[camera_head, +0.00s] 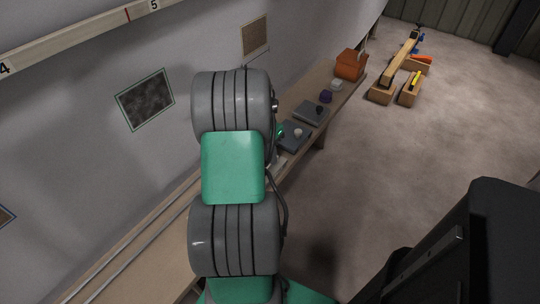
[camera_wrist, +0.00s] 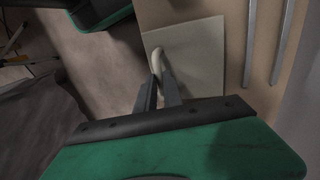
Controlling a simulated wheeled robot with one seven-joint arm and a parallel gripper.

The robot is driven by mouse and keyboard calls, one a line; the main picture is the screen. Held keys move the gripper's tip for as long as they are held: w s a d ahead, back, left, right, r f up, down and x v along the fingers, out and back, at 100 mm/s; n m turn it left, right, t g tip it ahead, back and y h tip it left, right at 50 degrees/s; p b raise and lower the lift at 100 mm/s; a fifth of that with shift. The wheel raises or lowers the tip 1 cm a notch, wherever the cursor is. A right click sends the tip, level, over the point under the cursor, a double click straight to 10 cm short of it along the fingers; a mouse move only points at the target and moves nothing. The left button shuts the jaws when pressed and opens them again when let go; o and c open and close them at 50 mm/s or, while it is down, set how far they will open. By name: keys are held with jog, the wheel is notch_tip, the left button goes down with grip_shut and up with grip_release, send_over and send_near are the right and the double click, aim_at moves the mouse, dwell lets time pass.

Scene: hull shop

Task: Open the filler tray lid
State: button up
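A pale square panel with a cream curved handle (camera_wrist: 160,62) shows in the wrist view; it looks like the filler tray lid (camera_wrist: 203,55). It appears to lie flat, with no gap visible beneath it. My gripper (camera_wrist: 158,76) has its two grey fingers close together, with their tips right at the handle. I cannot tell whether they are clamped on it or only beside it. In the head view my arm hides the gripper and probably this lid.
The long bench (camera_head: 140,238) runs along the wall. Farther along stand a grey tray (camera_head: 288,142) with a pale knob, another grey tray (camera_head: 309,116) with a dark knob, a purple object (camera_head: 326,97) and an orange box (camera_head: 350,66). Two metal rails (camera_wrist: 283,40) lie beside the lid. Open floor is at right.

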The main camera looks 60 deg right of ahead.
grip_shut()
dwell(0.9)
jog(key=w, duration=0.4)
jog(key=w+d+p, duration=0.1)
jog(key=w, duration=0.3)
jog(key=w+d, duration=0.1)
jog(key=w, duration=0.3)
jog(key=shift+r+p, duration=0.1)
jog(key=shift+p, duration=0.25)
jog(key=o, duration=0.6)
grip_release()
jog(key=shift+c, duration=0.2)
notch_tip(320, 180, up, 8)
jog(key=w+p, duration=0.1)
jog(key=shift+w+f+p, duration=0.2)
jog(key=shift+f+p, duration=0.05)
jog(key=shift+p, duration=0.1)
